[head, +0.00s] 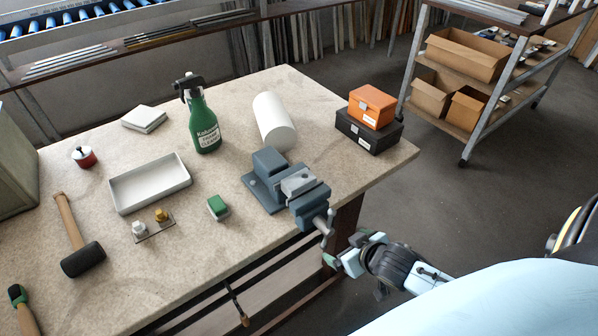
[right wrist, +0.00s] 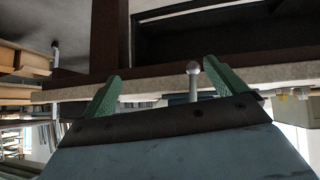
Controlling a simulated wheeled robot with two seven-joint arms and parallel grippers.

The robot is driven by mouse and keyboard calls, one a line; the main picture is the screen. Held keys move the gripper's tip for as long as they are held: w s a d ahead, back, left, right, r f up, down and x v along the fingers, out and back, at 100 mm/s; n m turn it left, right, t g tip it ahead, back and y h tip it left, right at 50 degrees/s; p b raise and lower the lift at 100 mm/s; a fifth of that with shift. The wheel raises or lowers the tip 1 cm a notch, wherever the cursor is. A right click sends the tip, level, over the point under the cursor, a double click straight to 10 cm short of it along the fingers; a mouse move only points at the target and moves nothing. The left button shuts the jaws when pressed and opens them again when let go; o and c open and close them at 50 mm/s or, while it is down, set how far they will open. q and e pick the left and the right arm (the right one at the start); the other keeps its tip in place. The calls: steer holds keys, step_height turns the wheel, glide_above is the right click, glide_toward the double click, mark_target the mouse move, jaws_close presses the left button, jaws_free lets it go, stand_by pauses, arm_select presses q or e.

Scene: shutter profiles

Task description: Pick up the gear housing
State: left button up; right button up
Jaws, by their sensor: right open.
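I cannot single out a gear housing for certain. A light grey metal block (head: 298,182) sits at the jaws of the blue-grey vise (head: 268,163) on the bench; whether it is a separate part or part of the vise I cannot tell. My right gripper (head: 350,250) is just off the bench's front edge, beside the vise's handle end and below the bench top. In the right wrist view its green fingers (right wrist: 163,90) are spread. A ball-ended grey rod (right wrist: 193,80) shows between them; contact is unclear. My left gripper is out of view.
The bench (head: 235,245) holds a white tray (head: 150,184), green spray bottle (head: 203,120), white cylinder (head: 273,120), orange box (head: 371,106) on a black case (head: 368,133), green-and-white block (head: 217,207) and mallet (head: 80,240). A shelf cart (head: 480,85) stands at right; floor between is clear.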

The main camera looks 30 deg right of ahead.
steer(key=w+a+r+t+y+p, duration=0.1)
steer(key=a+r+t, duration=0.1)
steer(key=r, duration=0.7)
steer(key=w+a+r+t+y+p, duration=0.1)
steer(key=w+a+r, duration=0.1)
steer(key=r, duration=0.7)
glide_toward(302, 182)
steer(key=x, duration=0.4)
steer(key=shift+a+f, duration=0.15)
steer(key=shift+f, duration=0.2)
steer(key=shift+x, duration=2.8)
steer(key=shift+r, duration=0.15)
steer(key=shift+w+r, duration=0.1)
steer(key=c, duration=1.3)
